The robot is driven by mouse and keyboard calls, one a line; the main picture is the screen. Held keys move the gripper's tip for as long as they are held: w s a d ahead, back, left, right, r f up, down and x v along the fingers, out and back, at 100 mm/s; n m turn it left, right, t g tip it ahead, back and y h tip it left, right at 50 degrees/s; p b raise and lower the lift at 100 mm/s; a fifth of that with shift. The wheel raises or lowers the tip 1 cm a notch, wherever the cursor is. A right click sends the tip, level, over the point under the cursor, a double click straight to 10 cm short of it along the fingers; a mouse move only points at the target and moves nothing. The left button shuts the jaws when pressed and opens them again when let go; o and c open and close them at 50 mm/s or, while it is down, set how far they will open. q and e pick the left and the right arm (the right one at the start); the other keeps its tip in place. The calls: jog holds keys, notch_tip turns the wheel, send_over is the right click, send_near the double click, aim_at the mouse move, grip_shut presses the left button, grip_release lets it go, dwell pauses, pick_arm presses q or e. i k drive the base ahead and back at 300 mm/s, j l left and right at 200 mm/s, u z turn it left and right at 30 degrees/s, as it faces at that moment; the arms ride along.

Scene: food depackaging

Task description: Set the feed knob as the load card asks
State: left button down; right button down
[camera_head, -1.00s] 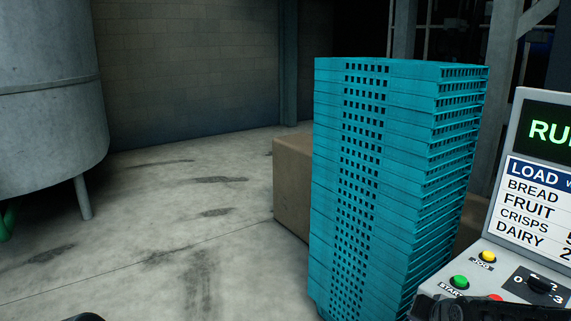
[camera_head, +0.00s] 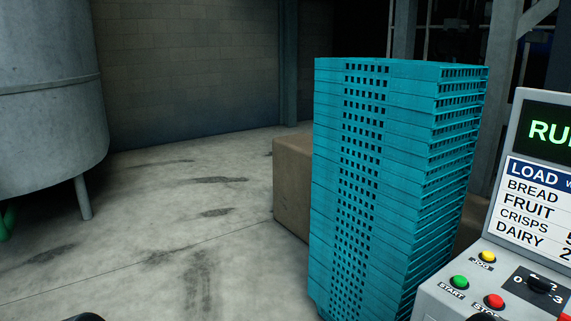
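The feed knob (camera_head: 540,285) is a black dial on the sloped grey control panel (camera_head: 450,300) at the lower right. Marks 0, 2 and 3 show around it; the direction it points is too small to tell. The load card (camera_head: 528,215) above it lists bread, fruit, crisps and dairy. Its right side is cut off by the picture edge, so the figures are only partly seen. A dark sliver of what looks like my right arm or gripper shows at the bottom edge below the panel; its fingers are hidden. My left gripper's fingers are not in view.
A green START button (camera_head: 459,283), red STOP button (camera_head: 493,301) and yellow JOG button (camera_head: 488,257) are left of the knob. A tall teal crate stack (camera_head: 345,200) stands left of the panel, before a brown box (camera_head: 291,185).

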aim_at(537, 284)
jog(key=z, duration=1.1)
